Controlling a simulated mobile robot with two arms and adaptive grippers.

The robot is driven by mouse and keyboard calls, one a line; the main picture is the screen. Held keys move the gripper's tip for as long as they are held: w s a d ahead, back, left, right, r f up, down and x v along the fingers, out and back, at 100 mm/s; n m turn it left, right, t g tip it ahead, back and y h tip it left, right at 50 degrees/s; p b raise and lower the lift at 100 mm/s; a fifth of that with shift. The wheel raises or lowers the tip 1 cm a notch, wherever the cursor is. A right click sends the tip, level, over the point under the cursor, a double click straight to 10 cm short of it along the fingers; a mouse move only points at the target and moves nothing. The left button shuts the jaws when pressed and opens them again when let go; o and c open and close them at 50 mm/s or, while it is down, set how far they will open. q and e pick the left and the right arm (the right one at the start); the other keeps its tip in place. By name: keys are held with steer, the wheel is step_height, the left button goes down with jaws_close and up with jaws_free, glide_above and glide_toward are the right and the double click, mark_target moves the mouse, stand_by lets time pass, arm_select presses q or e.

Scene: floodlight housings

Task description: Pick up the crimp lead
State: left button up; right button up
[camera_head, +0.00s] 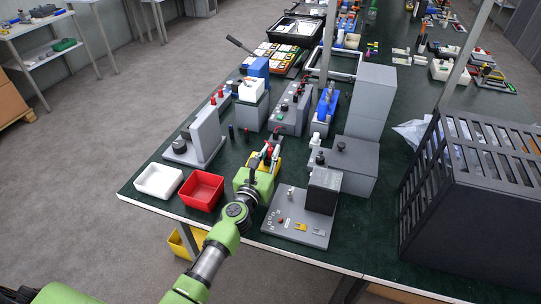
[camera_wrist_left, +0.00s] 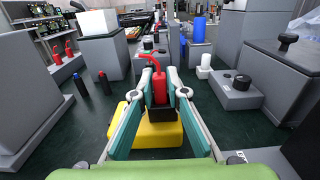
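A red piece with a bent lead on top, which I take to be the crimp lead (camera_wrist_left: 159,88), stands upright between my left fingertips. Its red top also shows in the head view (camera_head: 268,150). My left gripper (camera_wrist_left: 160,90) has both pads close against its sides and looks shut on it; it also shows in the head view (camera_head: 262,162). A yellow block (camera_wrist_left: 150,133) with a dark part lies just below and behind the fingers. The lead's lower end is partly hidden. My right gripper is not in view.
A white bin (camera_head: 141,190) and a red bin (camera_head: 216,200) stand left of the gripper. A grey panel (camera_head: 290,238) with a dark box lies to the right. Grey fixtures (camera_head: 196,140) stand close behind; a black slatted housing (camera_head: 465,215) fills the right.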

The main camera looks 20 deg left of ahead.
mark_target(271, 148)
arm_select(q)
jaws_close()
steer(key=shift+r+p, duration=0.75)
step_height(271, 148, up, 2)
steer(key=shift+r+p, duration=0.1)
steer(key=shift+p, duration=0.85)
steer(key=s+r+p, duration=0.7)
steer(key=s+r, duration=0.2)
steer(key=s, duration=0.5)
steer(key=shift+a+r, duration=0.15)
steer(key=shift+a, duration=0.05)
